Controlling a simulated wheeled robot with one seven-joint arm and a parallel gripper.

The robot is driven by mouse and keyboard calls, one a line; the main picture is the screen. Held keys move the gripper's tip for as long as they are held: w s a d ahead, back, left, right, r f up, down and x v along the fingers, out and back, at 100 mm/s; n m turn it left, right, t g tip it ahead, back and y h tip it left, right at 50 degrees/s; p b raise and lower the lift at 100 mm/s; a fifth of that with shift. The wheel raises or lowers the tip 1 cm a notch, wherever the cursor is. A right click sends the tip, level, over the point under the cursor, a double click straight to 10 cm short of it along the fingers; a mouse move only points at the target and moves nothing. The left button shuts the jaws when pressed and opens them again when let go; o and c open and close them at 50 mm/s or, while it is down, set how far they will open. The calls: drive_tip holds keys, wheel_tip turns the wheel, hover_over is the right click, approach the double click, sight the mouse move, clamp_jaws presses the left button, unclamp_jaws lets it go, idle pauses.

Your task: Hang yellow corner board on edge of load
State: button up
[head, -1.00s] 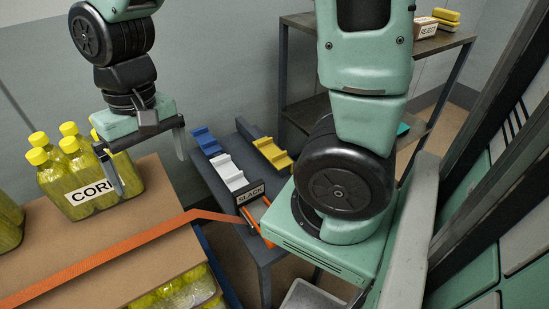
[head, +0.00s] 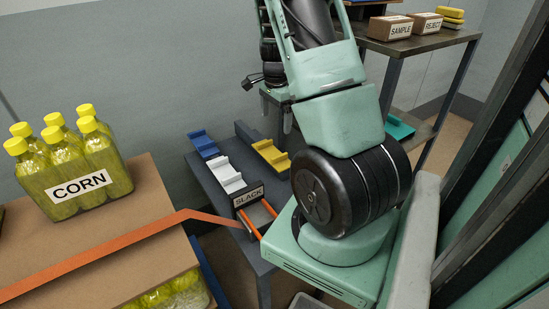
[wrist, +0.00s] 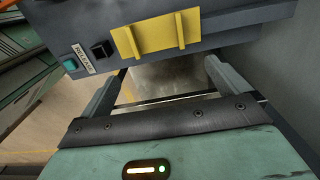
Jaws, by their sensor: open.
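The yellow corner board (head: 270,152) lies on the dark grey table (head: 213,178), beside a white one (head: 227,174) and a blue one (head: 203,144). A yellow piece of the same shape also shows at the top of the wrist view (wrist: 147,38). My gripper (wrist: 167,70) is open there, with nothing between its fingers, and the yellow piece lies beyond the fingertips. In the head view my gripper is above the back right of the table, partly hidden by my arm. The load (head: 140,225) stands at left with a cardboard top and an orange strap (head: 110,247) across it.
A CORN pack of yellow-capped bottles (head: 75,172) stands on the load. A SLACK holder (head: 249,196) with orange strips is at the table's front. A shelf (head: 440,40) at back right carries SAMPLE and REJECT boxes. A labelled teal button (wrist: 70,64) shows in the wrist view.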

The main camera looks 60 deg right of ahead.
hover_over(274, 153)
drive_tip(key=f, duration=0.5)
drive_tip(key=shift+d+f, duration=0.1)
drive_tip(key=shift+d, duration=0.3)
drive_tip(key=shift+a+f+b, duration=0.15)
drive_tip(key=shift+f+b, duration=0.15)
drive_tip(key=shift+f, duration=1.05)
drive_tip(key=shift+a+f+b, duration=0.15)
drive_tip(key=shift+f+b, duration=0.15)
drive_tip(key=shift+f, duration=1.05)
drive_tip(key=c, duration=0.7)
